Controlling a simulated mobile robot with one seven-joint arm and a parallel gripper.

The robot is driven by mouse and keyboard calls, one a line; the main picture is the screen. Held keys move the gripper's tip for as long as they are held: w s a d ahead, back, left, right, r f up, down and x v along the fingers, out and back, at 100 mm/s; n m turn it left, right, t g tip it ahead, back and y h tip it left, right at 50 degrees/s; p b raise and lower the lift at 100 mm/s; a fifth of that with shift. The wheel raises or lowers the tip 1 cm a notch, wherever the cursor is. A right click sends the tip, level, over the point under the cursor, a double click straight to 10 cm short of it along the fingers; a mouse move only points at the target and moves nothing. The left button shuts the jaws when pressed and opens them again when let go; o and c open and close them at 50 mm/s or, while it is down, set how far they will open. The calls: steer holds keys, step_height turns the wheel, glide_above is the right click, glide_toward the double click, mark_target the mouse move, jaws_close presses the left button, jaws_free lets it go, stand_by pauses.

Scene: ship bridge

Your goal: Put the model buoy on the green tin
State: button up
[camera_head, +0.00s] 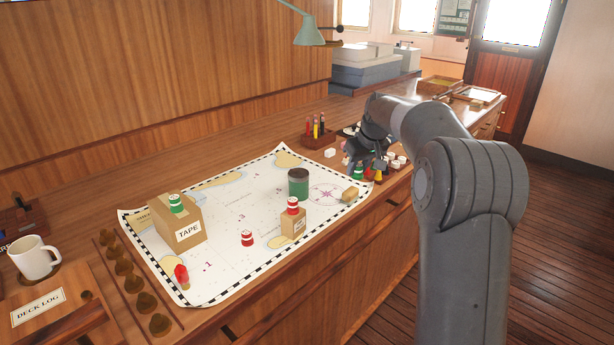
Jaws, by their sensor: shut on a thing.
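The green tin (298,186) stands upright on the chart, right of its middle, with a dark top and nothing on it. My gripper (360,164) is at the chart's far right edge, right of the tin and apart from it. It is shut on a small green model buoy (358,173), mostly hidden by the fingers. Other small buoys show: a green and white one (177,203) on the TAPE box (188,233), a red and white one (292,205) on a small carton (293,226), and a red and white one (246,238) on the chart.
A red piece (182,274) stands at the chart's near left. A pen holder (317,130) and several small pieces stand behind and beside my gripper. A mug (34,258) is far left. Bare chart lies left of the tin.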

steer(key=w+a+r, duration=0.5)
steer(key=w+r, duration=0.1)
steer(key=w, duration=0.1)
glide_above(297, 171)
steer(key=s, duration=0.1)
steer(key=f, duration=0.6)
steer(key=shift+d+f, duration=0.2)
steer(key=shift+f, duration=2.15)
steer(key=shift+f, duration=0.1)
steer(key=o, duration=0.9)
steer(key=shift+o, duration=0.2)
